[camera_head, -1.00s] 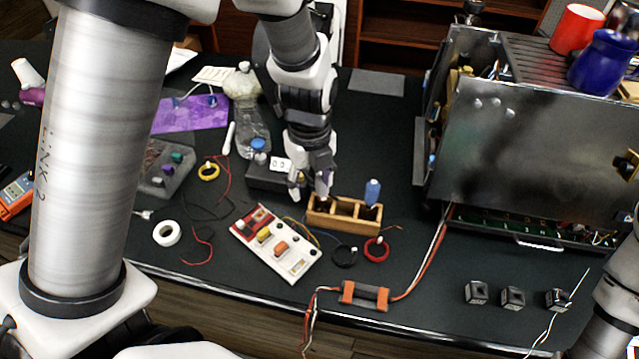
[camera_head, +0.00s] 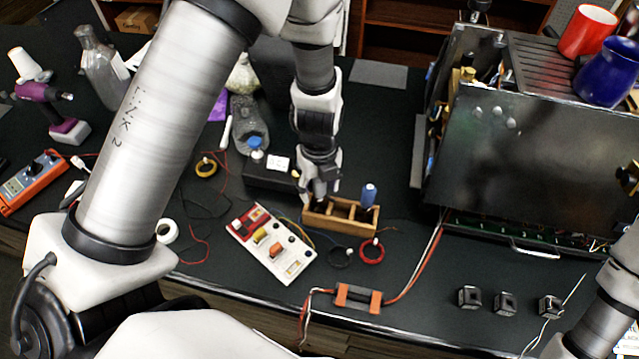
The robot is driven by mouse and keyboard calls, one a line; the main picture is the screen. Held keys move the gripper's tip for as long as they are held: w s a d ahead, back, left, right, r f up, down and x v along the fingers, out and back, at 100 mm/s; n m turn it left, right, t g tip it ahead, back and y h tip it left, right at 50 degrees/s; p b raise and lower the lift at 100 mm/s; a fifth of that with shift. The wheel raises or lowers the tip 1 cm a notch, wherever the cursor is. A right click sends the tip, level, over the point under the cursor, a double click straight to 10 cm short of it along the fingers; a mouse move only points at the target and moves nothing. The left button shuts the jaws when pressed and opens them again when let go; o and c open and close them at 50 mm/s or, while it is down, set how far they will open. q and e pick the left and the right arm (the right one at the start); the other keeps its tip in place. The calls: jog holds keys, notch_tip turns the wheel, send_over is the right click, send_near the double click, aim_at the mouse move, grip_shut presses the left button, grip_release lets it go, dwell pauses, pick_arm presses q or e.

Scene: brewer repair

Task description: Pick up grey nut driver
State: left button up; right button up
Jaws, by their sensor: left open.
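My left gripper (camera_head: 316,202) points down over the left end of a small wooden box (camera_head: 350,226) with compartments. It is open. I cannot make out a grey nut driver; the gripper covers the left compartment, and anything there is hidden. A blue-handled tool (camera_head: 369,194) stands upright in the box's right compartment, apart from the gripper. Part of my right arm shows at the lower right edge, but its gripper is out of view.
A white switch panel (camera_head: 270,245) lies left of the box, with a black box (camera_head: 268,176) behind. Red (camera_head: 371,251) and black wire coils lie in front. A large metal brewer (camera_head: 545,150) stands to the right. An orange-ended connector (camera_head: 358,297) lies near the front edge.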

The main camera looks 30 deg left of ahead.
pick_arm(q)
jog(key=shift+w+f, duration=0.15)
jog(key=shift+s+r, duration=0.3)
jog(key=shift+s, duration=0.25)
grip_shut()
jog(key=shift+w, duration=0.1)
jog(key=shift+w+f, duration=0.1)
